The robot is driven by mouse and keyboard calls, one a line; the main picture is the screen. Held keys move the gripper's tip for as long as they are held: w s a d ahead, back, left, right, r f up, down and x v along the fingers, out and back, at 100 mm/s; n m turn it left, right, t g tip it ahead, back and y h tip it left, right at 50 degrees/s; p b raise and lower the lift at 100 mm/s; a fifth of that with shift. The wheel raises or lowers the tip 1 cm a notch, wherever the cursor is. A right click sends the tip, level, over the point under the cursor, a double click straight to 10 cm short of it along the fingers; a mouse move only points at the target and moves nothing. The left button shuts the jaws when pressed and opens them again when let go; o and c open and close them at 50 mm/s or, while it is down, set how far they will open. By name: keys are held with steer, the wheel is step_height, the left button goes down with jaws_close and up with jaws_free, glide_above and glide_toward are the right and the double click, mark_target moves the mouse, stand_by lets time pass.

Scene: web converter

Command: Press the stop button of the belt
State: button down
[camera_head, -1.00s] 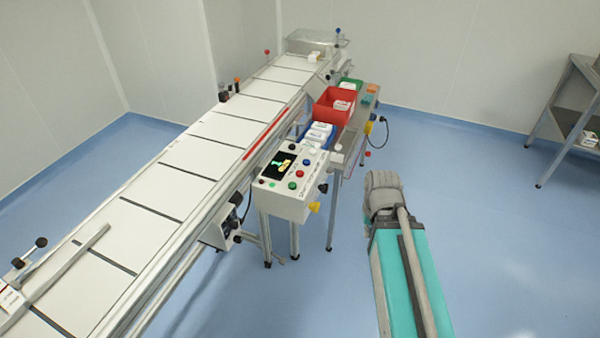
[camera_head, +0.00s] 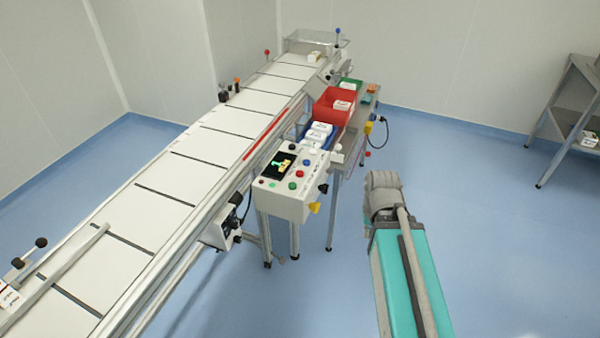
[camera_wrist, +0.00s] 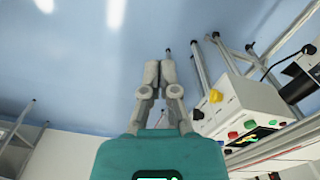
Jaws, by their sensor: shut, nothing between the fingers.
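A white control box (camera_head: 285,205) stands beside the conveyor belt (camera_head: 178,178), with a dark screen (camera_head: 279,164). Its sloped face bears a red button (camera_head: 292,186), a lit green one (camera_head: 271,184) and other small buttons; their labels are too small to read. The box also shows at the right of the wrist view (camera_wrist: 240,103), with a red button (camera_wrist: 250,124) and a green button (camera_wrist: 233,135). My gripper (camera_wrist: 160,68) is shut and empty, to the left of the box in that view and apart from it. Its fingertips cannot be made out in the head view.
Yellow (camera_head: 314,208) and black knobs stick out from the box's near side. Behind it a side table carries a red bin (camera_head: 333,108) and a blue bin with white packs. A grey shelf (camera_head: 565,110) stands at right. The blue floor around my arm is clear.

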stand_by(0.3)
step_height(320, 180, up, 5)
steer(key=t+y+b, duration=0.1)
steer(key=t+y, duration=0.5)
steer(key=y, duration=0.1)
glide_above(300, 173)
steer(key=shift+w+f, duration=0.1)
steer(key=shift+f, duration=0.1)
steer(key=shift+f, duration=0.15)
step_height(300, 173, down, 9)
steer(key=b, duration=0.9)
steer(key=shift+r, duration=0.2)
steer(key=shift+f, duration=0.2)
stand_by(0.5)
steer(key=shift+f+b, duration=0.2)
steer(key=shift+b, duration=0.15)
